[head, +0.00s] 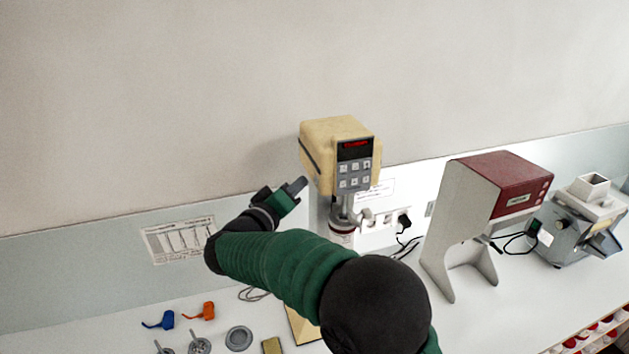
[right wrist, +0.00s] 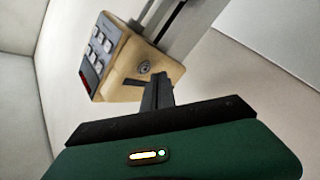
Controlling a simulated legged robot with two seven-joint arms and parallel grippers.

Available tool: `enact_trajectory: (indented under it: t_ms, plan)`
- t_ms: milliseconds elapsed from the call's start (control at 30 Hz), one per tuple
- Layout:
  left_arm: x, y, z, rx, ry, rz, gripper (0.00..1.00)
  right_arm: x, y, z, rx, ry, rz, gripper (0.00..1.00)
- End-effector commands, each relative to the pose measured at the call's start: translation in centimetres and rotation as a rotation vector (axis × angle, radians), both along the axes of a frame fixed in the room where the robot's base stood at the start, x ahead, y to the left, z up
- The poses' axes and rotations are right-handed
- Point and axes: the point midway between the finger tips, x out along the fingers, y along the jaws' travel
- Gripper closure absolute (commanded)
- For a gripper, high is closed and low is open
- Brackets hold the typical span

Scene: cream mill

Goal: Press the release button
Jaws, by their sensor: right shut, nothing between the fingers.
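The cream mill's head (head: 330,140) is a beige box with a red display and a grey keypad (head: 355,176) on its front. In the right wrist view, the head (right wrist: 125,72) appears tilted, and a round metal button (right wrist: 143,68) shows on its side face. I take this for the release button; it is hidden in the head view. My right gripper (head: 298,186) is shut and empty, at the left side of the mill head. In the right wrist view, its fingertips (right wrist: 158,78) point towards the face just beside the button. I cannot tell whether they touch it.
A red and grey machine (head: 500,185) stands to the right, with a blue-grey device (head: 575,225) beyond it. Blue (head: 160,320) and orange (head: 201,311) parts and a grey disc (head: 239,338) lie at the front left. A metal column (right wrist: 180,32) stands close behind the mill head.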

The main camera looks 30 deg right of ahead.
Motion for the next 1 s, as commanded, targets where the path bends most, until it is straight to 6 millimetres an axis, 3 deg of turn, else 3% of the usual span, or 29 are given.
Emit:
enact_trajectory:
  t_ms: [233,1000]
  plan:
    - [0.0,0.0,1.0,0.000,0.000,0.000,1.00,-0.3,-0.7,0.4,0.000,0.001,-0.001,1.00]
    - [0.0,0.0,1.4,0.000,0.000,0.000,1.00,-0.5,-1.3,0.2,-0.001,0.000,-0.001,1.00]
